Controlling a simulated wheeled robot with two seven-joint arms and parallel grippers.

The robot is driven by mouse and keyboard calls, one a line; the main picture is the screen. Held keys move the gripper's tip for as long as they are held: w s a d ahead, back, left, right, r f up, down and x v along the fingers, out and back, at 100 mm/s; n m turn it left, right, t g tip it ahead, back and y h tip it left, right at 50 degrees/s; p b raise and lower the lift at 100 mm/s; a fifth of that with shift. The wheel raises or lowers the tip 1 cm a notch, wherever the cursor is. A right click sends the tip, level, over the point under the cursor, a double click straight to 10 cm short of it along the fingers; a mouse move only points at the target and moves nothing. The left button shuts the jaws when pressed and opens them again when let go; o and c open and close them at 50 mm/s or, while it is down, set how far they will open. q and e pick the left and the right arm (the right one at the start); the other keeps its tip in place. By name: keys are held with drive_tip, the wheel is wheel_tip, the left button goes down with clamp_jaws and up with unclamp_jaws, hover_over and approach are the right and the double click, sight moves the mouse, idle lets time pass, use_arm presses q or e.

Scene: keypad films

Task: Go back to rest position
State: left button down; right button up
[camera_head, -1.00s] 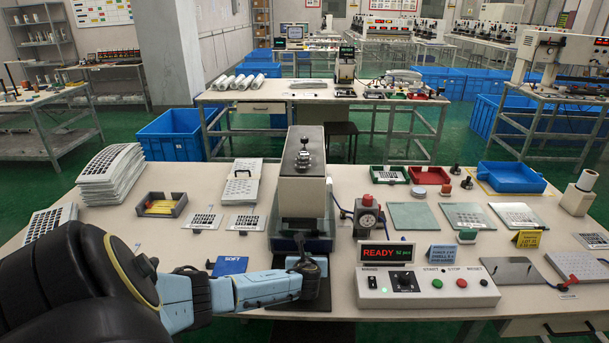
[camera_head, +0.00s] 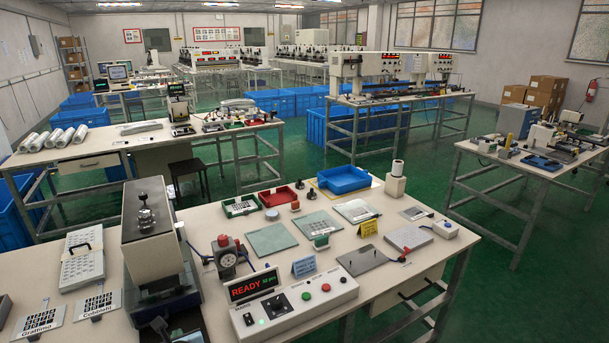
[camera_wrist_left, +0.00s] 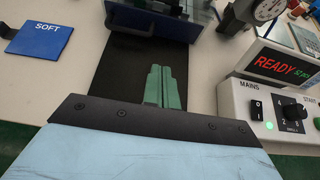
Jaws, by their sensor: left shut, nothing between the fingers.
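My left gripper (camera_head: 165,326) shows only as a dark part at the bottom edge of the head view, just in front of the press (camera_head: 150,242). In the left wrist view its two green fingers (camera_wrist_left: 160,70) are together, with nothing between them. They are over a black mat (camera_wrist_left: 128,70) in front of the press base (camera_wrist_left: 172,14). My right gripper is not in view.
The control box (camera_head: 295,306) with a READY display stands right of the gripper. A dial gauge (camera_head: 226,258) is behind it. A blue SOFT pad (camera_wrist_left: 40,38) lies left of the mat. Plates and trays fill the table further right.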

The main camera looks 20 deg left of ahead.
use_arm(q)
drive_tip(key=s+d+n+g+h, duration=0.1)
drive_tip(key=s+d+n+h, duration=0.1)
drive_tip(key=s+d+n, duration=0.5)
drive_tip(key=s+d+n+g+h, duration=0.2)
drive_tip(key=d+n, duration=0.2)
drive_tip(key=d, duration=0.5)
drive_tip(key=s+d+r+n+g+h, duration=0.1)
drive_tip(key=s+d+r+n+h, duration=0.4)
drive_tip(key=s+d+r+n, duration=0.55)
wheel_tip(320, 180, down, 33)
drive_tip(key=s+a+n+g+b, duration=0.2)
drive_tip(key=s+n+b, duration=0.1)
drive_tip(key=b, duration=0.2)
drive_tip(key=s+a+f+b, duration=0.2)
drive_tip(key=s+f+b, duration=0.1)
drive_tip(key=s+f, duration=1.2)
wheel_tip(320, 180, down, 3)
drive_tip(key=shift+s+a+r+m+g, duration=0.1)
drive_tip(key=shift+s+a+m+g, duration=0.1)
drive_tip(key=shift+s+m+g, duration=0.15)
